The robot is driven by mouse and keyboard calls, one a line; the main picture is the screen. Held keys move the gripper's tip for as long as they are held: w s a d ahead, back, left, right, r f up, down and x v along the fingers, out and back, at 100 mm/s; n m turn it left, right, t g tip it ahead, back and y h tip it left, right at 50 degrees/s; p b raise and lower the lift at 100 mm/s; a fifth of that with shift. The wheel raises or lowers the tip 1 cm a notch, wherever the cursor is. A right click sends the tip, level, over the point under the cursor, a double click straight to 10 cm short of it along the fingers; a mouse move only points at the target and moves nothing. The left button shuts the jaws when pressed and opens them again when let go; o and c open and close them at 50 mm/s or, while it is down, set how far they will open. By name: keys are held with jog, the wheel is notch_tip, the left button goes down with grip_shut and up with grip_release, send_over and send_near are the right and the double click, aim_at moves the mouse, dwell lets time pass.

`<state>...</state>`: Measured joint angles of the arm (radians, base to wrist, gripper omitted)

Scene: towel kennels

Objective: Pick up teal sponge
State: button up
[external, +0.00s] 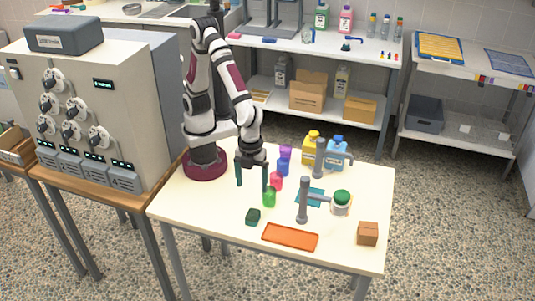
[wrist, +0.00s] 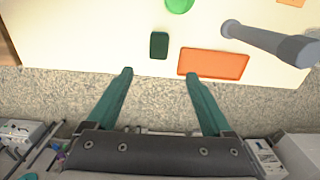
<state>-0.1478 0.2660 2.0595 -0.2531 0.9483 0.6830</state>
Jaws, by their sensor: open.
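The teal sponge is a small dark green-teal block (external: 253,216) lying on the cream table near its front edge, left of the orange tray. It also shows in the wrist view (wrist: 159,45), just beyond the fingertips and roughly centred between them. My gripper (external: 252,187) points down above the table, behind the sponge in the external view. Its two teal fingers are spread wide with nothing between them, as the wrist view also shows (wrist: 160,73). The sponge is fully visible and apart from the fingers.
An orange tray (external: 290,237) lies right of the sponge. A green bottle (external: 269,197) stands behind it, close to my gripper. A grey post with an arm (external: 303,200) stands farther right, and a brown block (external: 367,233) sits at the right. The table left of the sponge is clear.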

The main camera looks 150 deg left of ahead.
aim_at(253, 214)
jog(key=f, duration=1.4)
jog(key=shift+s+f, duration=0.2)
grip_shut()
